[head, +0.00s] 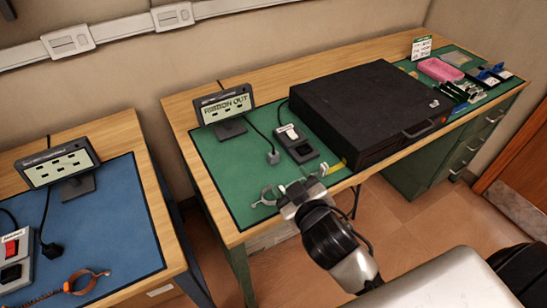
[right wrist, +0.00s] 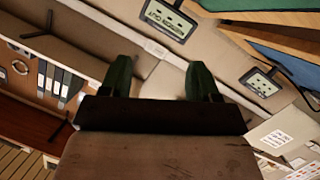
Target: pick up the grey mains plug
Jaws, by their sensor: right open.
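The grey mains plug (head: 273,157) lies on the green mat (head: 222,178), at the end of a dark cable beside the small display. My right gripper (head: 294,182) is open and empty at the front edge of that bench, nearer to me than the plug and apart from it. In the right wrist view its two fingers (right wrist: 160,82) stand wide apart with nothing between them; I cannot make out the plug there. My left gripper is not in view.
A black plug (head: 51,251) lies on the blue mat (head: 115,225) at left. The green mat's front left is clear.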

